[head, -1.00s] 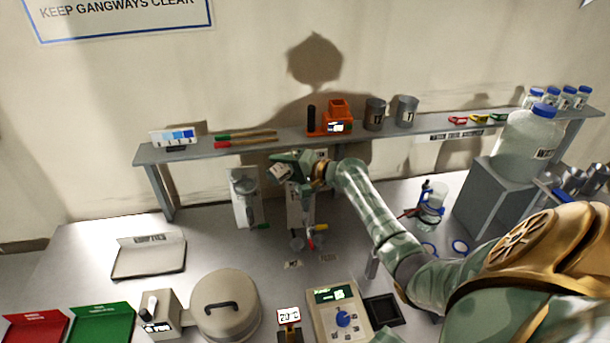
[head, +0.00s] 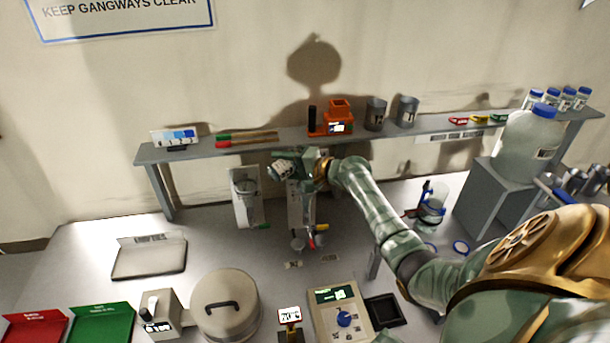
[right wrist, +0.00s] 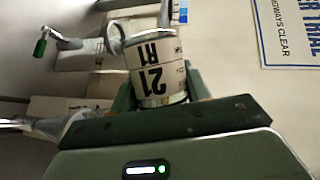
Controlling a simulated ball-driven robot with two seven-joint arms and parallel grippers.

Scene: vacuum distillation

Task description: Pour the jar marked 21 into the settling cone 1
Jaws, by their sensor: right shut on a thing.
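The jar marked 21 (right wrist: 152,65) is in my right gripper (right wrist: 158,92), its label upside down in the right wrist view. In the head view the jar (head: 283,169) is tipped over to the left at the end of my right gripper (head: 300,166). Two settling cones hang on white stands below the shelf. The other cone (head: 309,230) is partly hidden under my gripper. I cannot read the cone numbers or see any liquid flow.
A grey shelf (head: 222,147) runs behind the cones, with an orange device (head: 338,118) and two grey cups on it. A round lidded pot (head: 226,305), a keypad device (head: 338,312) and a pale tray (head: 149,262) stand in front.

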